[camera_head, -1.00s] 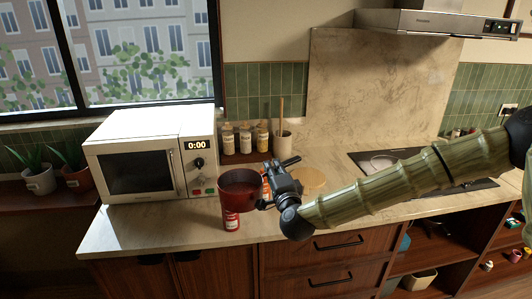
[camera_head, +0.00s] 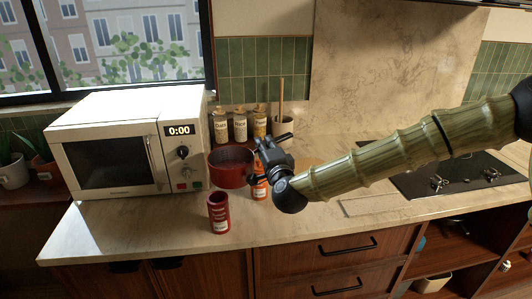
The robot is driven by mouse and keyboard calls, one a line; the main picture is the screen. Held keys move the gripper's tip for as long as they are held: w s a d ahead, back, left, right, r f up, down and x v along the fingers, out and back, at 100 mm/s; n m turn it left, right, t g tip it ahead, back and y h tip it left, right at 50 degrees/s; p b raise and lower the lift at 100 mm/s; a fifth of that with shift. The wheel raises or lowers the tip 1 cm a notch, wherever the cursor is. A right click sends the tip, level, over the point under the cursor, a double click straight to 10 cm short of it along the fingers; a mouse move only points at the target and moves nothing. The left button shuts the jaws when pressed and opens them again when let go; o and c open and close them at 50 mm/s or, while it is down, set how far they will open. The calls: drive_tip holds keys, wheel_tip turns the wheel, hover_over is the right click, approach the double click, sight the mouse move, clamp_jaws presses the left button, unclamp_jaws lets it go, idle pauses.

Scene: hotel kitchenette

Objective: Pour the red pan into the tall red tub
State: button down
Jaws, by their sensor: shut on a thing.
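The red pan (camera_head: 231,169) is held near the back of the counter, in front of several jars. It looks roughly level; what is in it cannot be made out. My gripper (camera_head: 266,157) is shut on it at its right side, and the grip itself is mostly hidden. A dark red tub (camera_head: 218,213) with a pale label stands upright on the counter, in front of and left of the pan, with its top in view. A second, orange-red container (camera_head: 259,188) stands behind it to the right, partly covered by my gripper. Which is taller is hard to tell.
A white microwave (camera_head: 127,143) stands close to the left of the pan. Labelled jars (camera_head: 240,126) and a utensil crock (camera_head: 283,125) line the back wall. A hob (camera_head: 455,178) lies to the right. The counter's front left (camera_head: 130,228) is clear.

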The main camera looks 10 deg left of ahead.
drive_tip(key=shift+s+a+r+y, duration=0.1)
drive_tip(key=shift+s+r+y, duration=0.1)
drive_tip(key=shift+y, duration=0.1)
drive_tip(key=shift+w+r+b, duration=0.1)
drive_tip(key=shift+r+b, duration=0.05)
drive_tip(key=shift+b, duration=0.15)
drive_tip(key=shift+s+a+r+n+t+y+b, duration=0.15)
drive_tip(key=shift+r+n+t+y+b, duration=0.1)
drive_tip(key=shift+r+n+t+b, duration=0.45)
drive_tip(key=shift+s+d+r+n+t+y+b, duration=0.1)
drive_tip(key=shift+s+r+n+t+y+b, duration=0.3)
drive_tip(key=shift+r, duration=0.6)
drive_tip(key=shift+s+a+r+n+t+y+b, duration=0.25)
drive_tip(key=shift+r+n+y+b, duration=0.2)
drive_tip(key=shift+r+n, duration=0.3)
drive_tip(key=shift+s+a+r+n+t+y+b, duration=0.15)
drive_tip(key=shift+r+n+t+y+b, duration=0.25)
drive_tip(key=shift+r+n, duration=0.35)
drive_tip(key=s+a+r+n+g+y+b, duration=0.1)
drive_tip(key=s+n+g+y+b, duration=0.1)
drive_tip(key=s+n+y+b, duration=0.2)
drive_tip(key=s+a+r+n+g+y+b, duration=0.1)
drive_tip(key=s+r+n+g+y+b, duration=0.1)
drive_tip(key=s+n+y+b, duration=0.2)
drive_tip(key=shift+s+a+r+n+y, duration=0.15)
drive_tip(key=shift+a+r+n+y, duration=0.15)
drive_tip(key=shift+n+y, duration=2)
drive_tip(key=shift+s+n+g+h, duration=0.1)
drive_tip(key=shift+n+g+h, duration=0.15)
drive_tip(key=shift+n+h, duration=0.4)
